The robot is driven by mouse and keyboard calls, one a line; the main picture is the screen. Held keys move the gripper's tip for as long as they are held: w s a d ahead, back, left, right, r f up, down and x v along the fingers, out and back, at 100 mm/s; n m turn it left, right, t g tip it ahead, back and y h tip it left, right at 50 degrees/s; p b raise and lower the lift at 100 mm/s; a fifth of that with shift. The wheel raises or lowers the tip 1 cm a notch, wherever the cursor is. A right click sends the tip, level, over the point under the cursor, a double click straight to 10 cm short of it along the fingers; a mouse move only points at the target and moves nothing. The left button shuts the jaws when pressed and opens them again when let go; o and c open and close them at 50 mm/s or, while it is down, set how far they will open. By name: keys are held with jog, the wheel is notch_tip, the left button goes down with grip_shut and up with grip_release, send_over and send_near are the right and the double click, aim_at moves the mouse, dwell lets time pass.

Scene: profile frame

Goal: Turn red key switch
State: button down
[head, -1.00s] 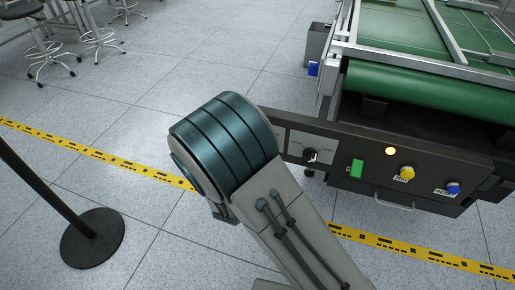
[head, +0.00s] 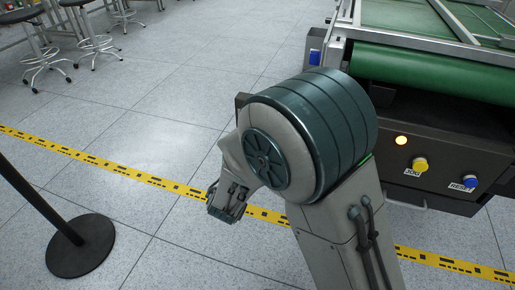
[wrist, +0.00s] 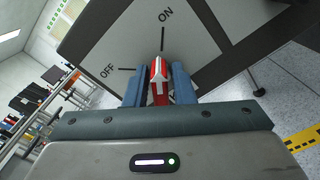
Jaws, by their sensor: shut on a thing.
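The red key switch (wrist: 157,88) has a white arrow on it and sits on a light grey plate (wrist: 200,45) marked OFF and ON in the wrist view. Its arrow end points up in the picture, roughly towards the ON mark and away from the OFF mark at the left. My gripper (wrist: 158,84) is shut on the switch, with one blue finger on each side. In the head view my arm hides the switch and my gripper.
A dark control panel (head: 440,165) with a lit lamp (head: 401,141), a yellow button (head: 420,164) and a blue button (head: 470,181) is below a green conveyor (head: 430,72). A black post base (head: 80,247) stands at left. Yellow floor tape (head: 150,180) crosses open floor.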

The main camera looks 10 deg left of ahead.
jog(key=shift+f+m+b, duration=0.1)
jog(key=shift+m+b, duration=0.65)
jog(key=shift+m, duration=0.05)
jog(key=c, duration=1.4)
grip_release()
jog(key=shift+c, duration=0.2)
jog(key=shift+s, duration=0.1)
jog(key=s+a+p, duration=0.1)
jog(key=s+p, duration=0.2)
jog(key=s, duration=1)
jog(key=shift+s, duration=0.35)
